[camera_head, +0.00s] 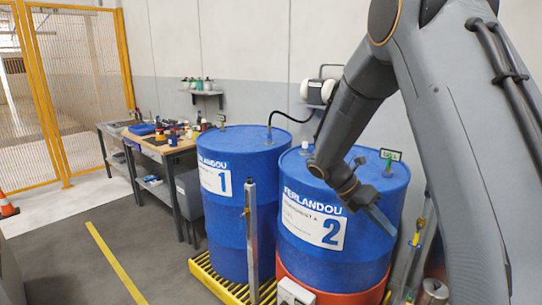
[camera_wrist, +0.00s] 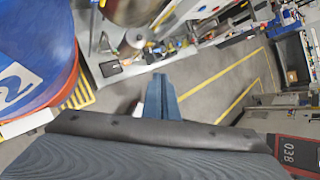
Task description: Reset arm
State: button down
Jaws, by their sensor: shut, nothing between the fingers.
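My arm reaches in from the right in the head view. My gripper (camera_head: 379,217) hangs in front of the blue drum labelled 2 (camera_head: 378,248), its fingers pointing down to the right. In the wrist view my gripper's fingers (camera_wrist: 163,92) lie together with nothing between them, over open floor. The drum labelled 2 also shows at the left edge of the wrist view (camera_wrist: 30,50). Whether the gripper touches the drum cannot be told.
A second blue drum, labelled 1 (camera_head: 228,235), stands to the left on a yellow grated pallet (camera_head: 205,275). A metal post (camera_head: 251,240) stands before the drums. A workbench (camera_head: 160,148) with tools is behind left, near a yellow mesh fence (camera_head: 75,90). Floor at left is clear.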

jog(key=s+a+f+m+t+y, duration=0.1)
jog(key=s+a+m+y, duration=0.3)
jog(key=s+m, duration=0.4)
jog(key=s+a+f+m+t+y+b, duration=0.1)
jog(key=s+a+f+m+t+y, duration=0.1)
jog(key=s+a+m+y, duration=0.2)
jog(key=s+a+m, duration=0.3)
jog(key=s+m, duration=0.2)
jog(key=m, duration=0.3)
jog(key=shift+s+a+f+m+y, duration=0.15)
jog(key=shift+s+f+m+y, duration=0.15)
jog(key=shift+m, duration=0.1)
jog(key=c, duration=2.5)
grip_release()
jog(key=shift+s+a+m, duration=0.15)
jog(key=shift+s+m, duration=0.2)
jog(key=shift+m, duration=0.25)
jog(key=o, duration=0.4)
jog(key=shift+s+a+m+t, duration=0.1)
jog(key=shift+s+m+t, duration=0.15)
jog(key=shift+m, duration=0.25)
jog(key=shift+w, duration=0.1)
